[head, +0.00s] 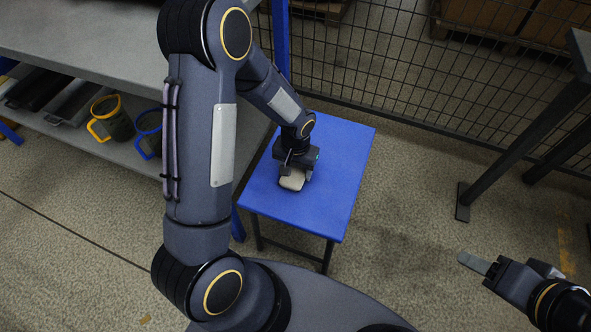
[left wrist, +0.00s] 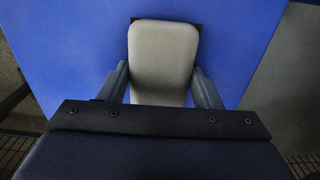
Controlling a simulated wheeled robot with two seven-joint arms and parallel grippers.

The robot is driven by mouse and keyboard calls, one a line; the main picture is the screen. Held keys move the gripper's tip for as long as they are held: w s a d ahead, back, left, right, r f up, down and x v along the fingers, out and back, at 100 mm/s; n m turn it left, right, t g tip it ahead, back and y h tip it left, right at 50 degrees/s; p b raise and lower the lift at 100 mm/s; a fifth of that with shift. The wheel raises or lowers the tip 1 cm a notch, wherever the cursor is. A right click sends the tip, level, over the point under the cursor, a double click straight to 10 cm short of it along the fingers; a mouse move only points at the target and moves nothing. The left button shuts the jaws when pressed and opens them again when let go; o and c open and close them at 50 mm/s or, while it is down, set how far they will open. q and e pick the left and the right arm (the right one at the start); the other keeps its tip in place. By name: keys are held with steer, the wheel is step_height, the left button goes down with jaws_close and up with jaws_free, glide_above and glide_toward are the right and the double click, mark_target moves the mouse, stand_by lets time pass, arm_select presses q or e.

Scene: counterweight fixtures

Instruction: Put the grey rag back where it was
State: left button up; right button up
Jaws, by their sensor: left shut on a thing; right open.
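The grey rag (head: 291,181) is a pale, rounded block-like shape on or just above the blue table (head: 345,150). My left gripper (head: 295,174) is shut on it from above. In the left wrist view the rag (left wrist: 163,55) sits between the two fingers of my left gripper (left wrist: 162,85). A dark patch shows behind the rag's far end. I cannot tell whether the rag touches the table. My right gripper (head: 488,266) is open and empty over the floor at the lower right.
A grey shelf unit (head: 85,30) stands at the left, with yellow (head: 112,118) and blue (head: 150,132) handled containers on its lower board. A wire mesh fence (head: 390,75) runs behind the blue table. A dark metal frame (head: 520,125) stands at the right. Floor between is clear.

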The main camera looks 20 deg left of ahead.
arm_select(q)
steer(key=shift+r, duration=0.1)
steer(key=shift+f, duration=0.2)
steer(key=o, duration=1.2)
steer(key=shift+r, duration=0.1)
